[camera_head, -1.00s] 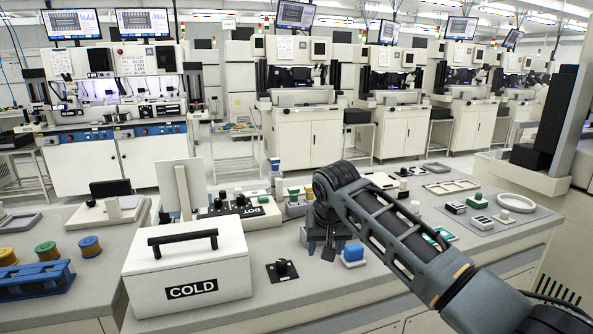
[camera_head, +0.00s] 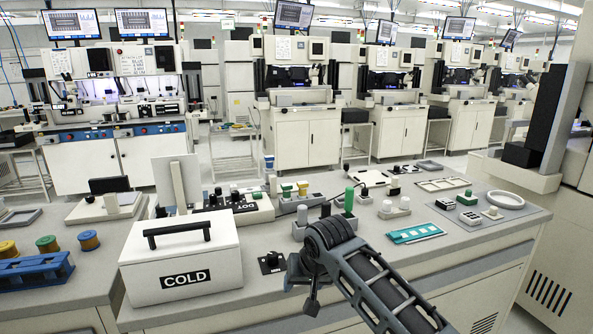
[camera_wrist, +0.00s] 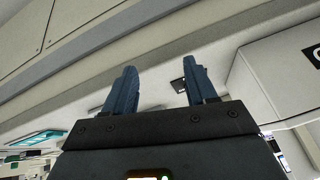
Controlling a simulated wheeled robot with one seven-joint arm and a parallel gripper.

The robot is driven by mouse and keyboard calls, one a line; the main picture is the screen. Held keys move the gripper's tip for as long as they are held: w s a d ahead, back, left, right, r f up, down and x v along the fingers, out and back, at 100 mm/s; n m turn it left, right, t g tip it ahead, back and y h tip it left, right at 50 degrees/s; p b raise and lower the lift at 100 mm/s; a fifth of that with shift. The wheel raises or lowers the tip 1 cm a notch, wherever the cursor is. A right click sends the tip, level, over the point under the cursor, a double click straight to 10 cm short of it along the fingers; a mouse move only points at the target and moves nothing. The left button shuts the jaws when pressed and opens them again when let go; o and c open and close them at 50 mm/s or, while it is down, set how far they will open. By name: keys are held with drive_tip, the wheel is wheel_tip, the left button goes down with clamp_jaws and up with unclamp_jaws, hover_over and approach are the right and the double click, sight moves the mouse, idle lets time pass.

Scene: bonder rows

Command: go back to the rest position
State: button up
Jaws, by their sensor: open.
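My gripper (camera_head: 303,288) hangs at the end of my dark arm, in front of the bench's front edge, right of the white COLD box (camera_head: 185,262). In the wrist view its two blue fingers (camera_wrist: 160,88) stand wide apart with nothing between them. The wrist view looks tilted along the bench edge, with part of the COLD box (camera_wrist: 275,75) at its right. My forearm covers part of the bench top behind it.
A blue rack (camera_head: 35,275) and spools stand at left. Bonder machines (camera_head: 305,120) line the back.

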drive_tip(key=s+a+f+t+y, duration=0.1)
drive_tip(key=s+a+f+y, duration=0.15)
drive_tip(key=s+f, duration=0.35)
drive_tip(key=s+a+f+t+y, duration=0.1)
drive_tip(key=s+a+f, duration=0.25)
drive_tip(key=s, duration=0.45)
drive_tip(key=s+d+f+m+t, duration=0.2)
drive_tip(key=s+d+t, duration=0.15)
drive_tip(key=s, duration=0.85)
drive_tip(key=s+d+r+m+t+h, duration=0.1)
drive_tip(key=s+d+r+h, duration=0.15)
drive_tip(key=s+d, duration=0.6)
drive_tip(key=s+d+r+m+t+h, duration=0.1)
drive_tip(key=s+d+r+t+h, duration=0.15)
drive_tip(key=s+d, duration=0.6)
drive_tip(key=s+d+r+n+h, duration=0.1)
drive_tip(key=s+d+r, duration=0.4)
drive_tip(key=s+r, duration=0.8)
drive_tip(key=shift+s+d+n+t, duration=0.35)
drive_tip(key=shift+s+n+t, duration=0.05)
drive_tip(key=shift+n, duration=0.5)
